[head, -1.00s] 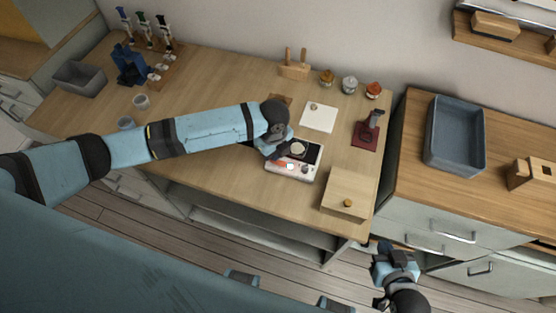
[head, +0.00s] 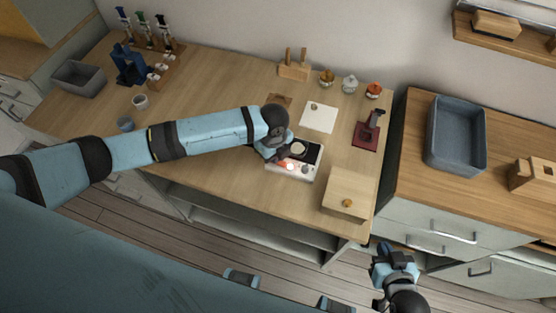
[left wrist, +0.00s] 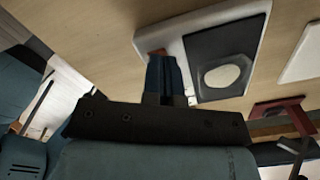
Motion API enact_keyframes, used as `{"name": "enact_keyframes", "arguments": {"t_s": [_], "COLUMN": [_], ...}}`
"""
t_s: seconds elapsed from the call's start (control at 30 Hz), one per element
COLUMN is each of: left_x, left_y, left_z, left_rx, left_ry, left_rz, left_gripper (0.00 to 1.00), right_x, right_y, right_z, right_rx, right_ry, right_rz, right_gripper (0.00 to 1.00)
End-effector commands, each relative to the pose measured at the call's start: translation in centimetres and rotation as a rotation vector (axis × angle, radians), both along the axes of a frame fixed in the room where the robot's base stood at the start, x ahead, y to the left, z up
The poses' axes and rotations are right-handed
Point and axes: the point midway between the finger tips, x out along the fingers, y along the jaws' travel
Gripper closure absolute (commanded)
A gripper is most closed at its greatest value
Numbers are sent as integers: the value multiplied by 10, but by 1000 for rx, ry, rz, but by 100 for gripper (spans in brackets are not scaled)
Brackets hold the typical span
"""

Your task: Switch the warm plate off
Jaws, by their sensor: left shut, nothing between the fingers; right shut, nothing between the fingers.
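The warm plate (head: 312,174) is a small white unit with a black top, standing on the wooden table. A pale round piece (head: 298,148) sits on its black top. My left gripper (head: 280,157) is shut and empty at the plate's left side. In the left wrist view the shut fingers (left wrist: 165,80) overlap the white edge of the warm plate (left wrist: 165,38), partly hiding a reddish spot; I cannot tell whether they touch. My right gripper (head: 382,250) is shut and empty, off the table's front right corner.
A wooden box with a knob (head: 346,194) stands right of the plate. A dark red stand (head: 366,135) and a white sheet (head: 319,117) lie behind it. Several jars line the back. A grey-blue tray (head: 456,135) is on the right counter. Table front left is clear.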

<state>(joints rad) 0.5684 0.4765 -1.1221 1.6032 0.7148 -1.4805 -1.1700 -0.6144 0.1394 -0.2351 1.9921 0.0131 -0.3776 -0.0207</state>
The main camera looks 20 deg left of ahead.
Motion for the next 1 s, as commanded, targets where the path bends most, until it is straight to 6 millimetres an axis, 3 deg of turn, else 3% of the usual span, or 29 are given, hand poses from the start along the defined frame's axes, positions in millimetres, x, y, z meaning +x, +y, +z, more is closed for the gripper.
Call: {"name": "enact_keyframes", "arguments": {"t_s": [0.6,1.0], "left_x": [0,0], "left_y": [0,0], "left_z": [-7,21], "left_rx": [0,0], "left_ry": [0,0], "left_rz": [0,0], "left_gripper": [100,100], "right_x": [1,1], "right_y": [0,-2], "right_z": [-1,30], "right_rx": [1,-2], "right_ry": [-2,-7], "right_rz": [0,-4], "right_gripper": [100,100]}}
